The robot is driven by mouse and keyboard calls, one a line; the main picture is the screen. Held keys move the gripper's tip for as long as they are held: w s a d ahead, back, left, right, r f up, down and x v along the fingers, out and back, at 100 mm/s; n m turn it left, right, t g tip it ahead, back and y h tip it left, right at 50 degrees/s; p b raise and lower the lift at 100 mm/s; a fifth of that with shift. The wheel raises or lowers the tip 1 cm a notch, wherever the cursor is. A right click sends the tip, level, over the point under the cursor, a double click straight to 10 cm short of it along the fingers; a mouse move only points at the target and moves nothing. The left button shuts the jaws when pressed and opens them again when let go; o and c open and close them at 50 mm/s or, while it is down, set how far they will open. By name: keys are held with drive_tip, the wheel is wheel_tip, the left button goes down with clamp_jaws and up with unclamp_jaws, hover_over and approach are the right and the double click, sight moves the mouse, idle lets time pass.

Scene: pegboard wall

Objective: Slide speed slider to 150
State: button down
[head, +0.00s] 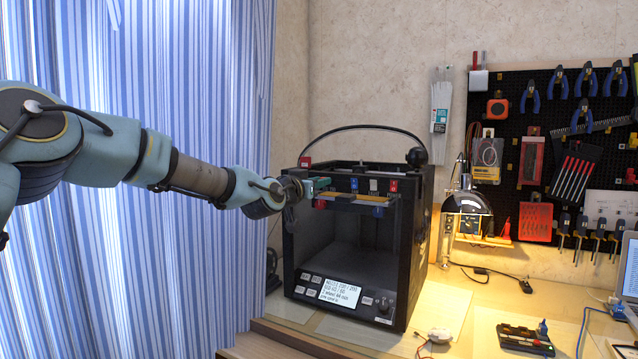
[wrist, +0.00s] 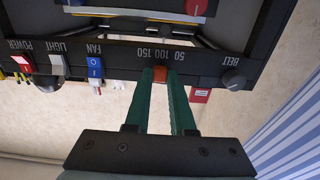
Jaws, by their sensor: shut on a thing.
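The speed slider is a small orange-red knob (wrist: 160,73) on the black top strip of the 3D printer (head: 420,215). The wrist view shows the strip upside down, with the marks 50, 100 and 150 (wrist: 160,53) beside the knob. The knob sits about level with the 100 mark. My gripper (wrist: 160,78) has its two green fingers around the knob, shut on it. In the head view my gripper (head: 320,185) reaches the printer's upper front left edge and hides the slider.
On the same strip are a red POWER switch (wrist: 26,64), a LIGHT switch (wrist: 57,64), a blue FAN switch (wrist: 95,68) and a BELT knob (wrist: 234,80). A black tube (head: 350,128) arches over the printer. A desk lamp (head: 466,203) stands to its right.

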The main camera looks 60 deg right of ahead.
drive_tip(key=shift+s+b, duration=0.85)
drive_tip(key=shift+s, duration=0.5)
drive_tip(key=c, duration=0.8)
unclamp_jaws()
drive_tip(key=shift+o, duration=0.2)
drive_tip(key=shift+a, duration=0.3)
drive_tip(key=a+b, duration=0.3)
drive_tip(key=a, duration=0.7)
drive_tip(key=shift+a, duration=0.15)
drive_tip(key=shift+s, duration=0.15)
